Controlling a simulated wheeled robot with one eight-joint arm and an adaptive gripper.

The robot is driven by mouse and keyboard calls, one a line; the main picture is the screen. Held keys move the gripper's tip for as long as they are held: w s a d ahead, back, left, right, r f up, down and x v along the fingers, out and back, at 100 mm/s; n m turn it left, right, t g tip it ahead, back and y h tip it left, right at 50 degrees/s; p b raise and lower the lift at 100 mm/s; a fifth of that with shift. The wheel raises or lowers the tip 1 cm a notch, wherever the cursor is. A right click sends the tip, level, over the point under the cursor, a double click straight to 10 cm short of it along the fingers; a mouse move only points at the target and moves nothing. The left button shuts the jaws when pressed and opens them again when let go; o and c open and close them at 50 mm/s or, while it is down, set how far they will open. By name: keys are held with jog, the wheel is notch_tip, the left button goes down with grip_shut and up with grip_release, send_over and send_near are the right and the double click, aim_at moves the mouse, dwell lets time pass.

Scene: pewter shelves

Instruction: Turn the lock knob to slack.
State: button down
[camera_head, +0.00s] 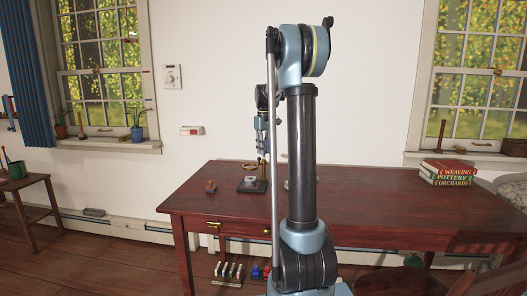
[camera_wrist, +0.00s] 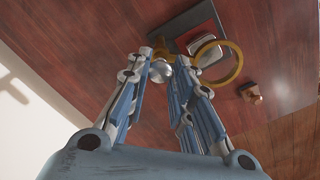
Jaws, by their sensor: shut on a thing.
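A small stand on the table has a dark base plate (camera_head: 252,187), a thin upright post (camera_head: 264,170) and a brass ring (camera_head: 249,165) held above the base. In the wrist view the brass ring (camera_wrist: 238,62) shows large, with the dark base (camera_wrist: 185,22) behind it. A round silvery knob (camera_wrist: 160,71), which I take to be the lock knob, lies between the fingertips, beside a brass part of the stand. My gripper (camera_wrist: 168,66) is shut on this knob. In the head view my gripper (camera_head: 261,150) is small, at the post's top; its grip is hard to see there.
A small brown block (camera_head: 210,187) lies left of the stand on the red-brown table (camera_head: 370,205); it also shows in the wrist view (camera_wrist: 250,92). Books (camera_head: 446,172) are stacked at the table's right. My arm hides part of the table's middle.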

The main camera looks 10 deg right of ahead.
dwell(0.4)
jog(key=c, duration=1.4)
grip_release()
jog(key=shift+o, duration=0.2)
notch_tip(320, 180, up, 12)
jog(key=s+f+m, duration=0.1)
jog(key=s+f, duration=0.2)
jog(key=s, duration=0.5)
jog(key=s+f+m+t, duration=0.1)
jog(key=s+f, duration=0.2)
jog(key=s, duration=0.6)
jog(key=s+f+m, duration=0.1)
jog(key=s+f, duration=0.2)
jog(key=s, duration=0.5)
jog(key=s+f+m+t, duration=0.1)
jog(key=s+f+m, duration=0.1)
jog(key=s+f, duration=1.7)
jog(key=shift+s+a+f, duration=0.15)
jog(key=shift+a+f, duration=0.3)
